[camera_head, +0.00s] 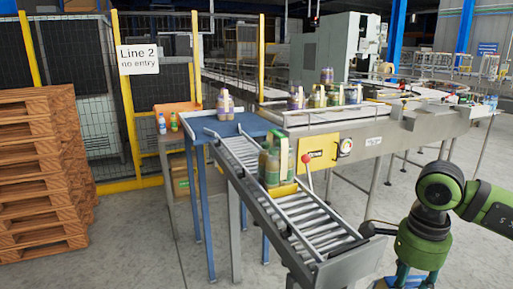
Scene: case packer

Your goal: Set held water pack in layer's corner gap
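I cannot make out a held water pack or a layer with a corner gap in this view. My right arm comes in from the right, bends at a green joint and runs down out of the bottom edge. Its gripper is below or outside the picture. My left arm and gripper do not show. A pack of bottles with green and yellowish sides (275,165) stands upright on the sloping roller conveyor (310,222). Another bottle pack (225,105) stands on the blue table (240,126) at the conveyor's upper end.
Several bottle packs (320,97) stand on the machine's infeed (340,116) behind. Stacked wooden pallets (42,175) stand at left, near a yellow-framed fence with a "Line 2 no entry" sign (138,60). Floor at lower left is clear.

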